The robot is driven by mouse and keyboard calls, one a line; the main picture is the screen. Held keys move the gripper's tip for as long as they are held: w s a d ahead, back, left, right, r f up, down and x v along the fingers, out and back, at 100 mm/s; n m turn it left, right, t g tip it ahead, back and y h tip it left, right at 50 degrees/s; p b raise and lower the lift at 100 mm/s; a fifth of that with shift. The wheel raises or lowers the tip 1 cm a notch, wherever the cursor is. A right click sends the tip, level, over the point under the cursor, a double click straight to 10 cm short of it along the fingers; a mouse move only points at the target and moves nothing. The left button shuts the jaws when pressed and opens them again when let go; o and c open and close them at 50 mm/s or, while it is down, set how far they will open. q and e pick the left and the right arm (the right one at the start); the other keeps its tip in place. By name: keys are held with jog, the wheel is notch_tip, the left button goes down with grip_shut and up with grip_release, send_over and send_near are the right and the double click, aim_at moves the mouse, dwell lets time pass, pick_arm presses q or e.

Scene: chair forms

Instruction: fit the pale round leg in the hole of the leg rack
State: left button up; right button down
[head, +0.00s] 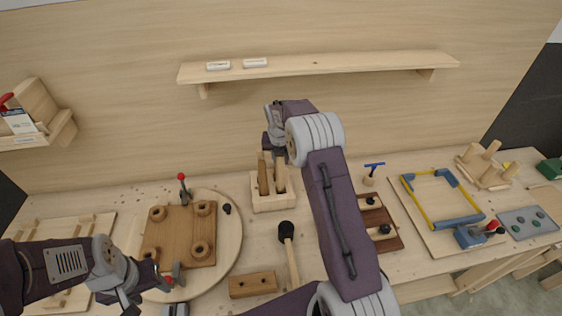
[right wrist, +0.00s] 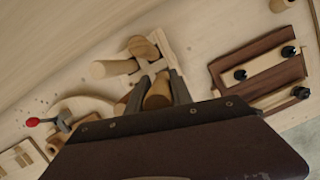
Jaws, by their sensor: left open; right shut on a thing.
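The leg rack (head: 272,204) is a pale wooden block at the middle of the bench. In the head view, a darker leg (head: 263,178) and a lighter round leg (head: 280,180) stand up at it. My right gripper (head: 274,150) is above the rack. In the right wrist view my right gripper (right wrist: 158,84) is shut on a round leg (right wrist: 157,96) close beside the rack (right wrist: 166,63), with other legs (right wrist: 112,68) near it. Whether the held leg's lower end is inside a hole is hidden. My left gripper (head: 146,288) is open and empty at lower left, by the round board.
A round board (head: 228,238) carrying a brown square seat (head: 178,235) lies left of the rack. A mallet (head: 290,250) and a drilled block (head: 253,284) lie in front. A brown jig (head: 379,222) lies to the right. A shelf (head: 320,66) hangs above.

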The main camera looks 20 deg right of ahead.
aim_at(280, 159)
jog(key=shift+s+f+b, duration=0.1)
jog(key=shift+f+b, duration=0.3)
jog(key=shift+b, duration=0.15)
jog(key=shift+f+b, duration=1.3)
jog(key=shift+b, duration=0.1)
jog(key=shift+f+b, duration=0.35)
jog(key=shift+f, duration=0.95)
jog(key=c, duration=1.1)
grip_release()
jog(key=shift+o, duration=0.2)
jog(key=b+v, duration=0.2)
jog(key=v, duration=0.7)
jog(key=shift+r, duration=0.15)
